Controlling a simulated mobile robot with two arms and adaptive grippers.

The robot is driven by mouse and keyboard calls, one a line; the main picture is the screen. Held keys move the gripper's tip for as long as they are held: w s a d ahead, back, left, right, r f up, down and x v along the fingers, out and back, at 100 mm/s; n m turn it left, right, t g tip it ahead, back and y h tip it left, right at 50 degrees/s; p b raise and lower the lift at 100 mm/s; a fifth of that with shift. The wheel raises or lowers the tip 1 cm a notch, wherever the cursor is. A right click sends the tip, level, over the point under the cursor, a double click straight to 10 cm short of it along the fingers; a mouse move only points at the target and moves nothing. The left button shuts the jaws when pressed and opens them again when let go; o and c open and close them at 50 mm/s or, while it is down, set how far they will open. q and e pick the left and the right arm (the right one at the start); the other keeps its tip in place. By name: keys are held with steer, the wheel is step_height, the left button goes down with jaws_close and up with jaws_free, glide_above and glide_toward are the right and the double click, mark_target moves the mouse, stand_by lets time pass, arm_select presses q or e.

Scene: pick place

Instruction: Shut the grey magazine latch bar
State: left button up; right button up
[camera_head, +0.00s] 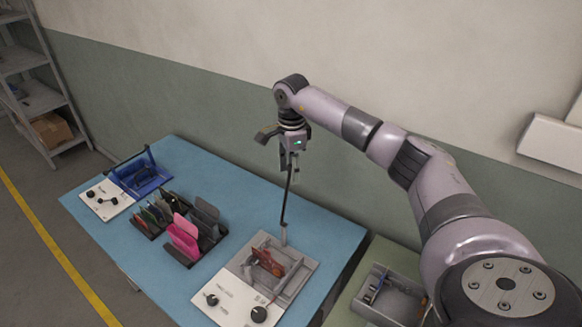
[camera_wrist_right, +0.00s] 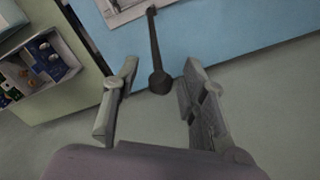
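The grey magazine (camera_head: 303,266) sits at the right front of the blue table and holds a reddish-brown piece. Its dark latch bar (camera_head: 286,207) stands raised and nearly upright from the magazine's far edge. My right gripper (camera_head: 290,174) is above the magazine at the bar's upper end, fingers pointing down. In the right wrist view the gripper (camera_wrist_right: 158,95) is open, and the bar's round knobbed end (camera_wrist_right: 160,82) shows between the two fingers, with no clear contact. The magazine shows only partly at that view's top edge (camera_wrist_right: 120,8). My left gripper is not in view.
A blue magazine (camera_head: 139,178) with its own dark bar stands at the table's far left. Racks with pink and grey plates (camera_head: 185,232) stand between. A grey box (camera_head: 393,296) is on a green bench at right. The table behind the racks is clear.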

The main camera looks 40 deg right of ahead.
steer(key=shift+c, duration=0.5)
jaws_close()
stand_by(0.3)
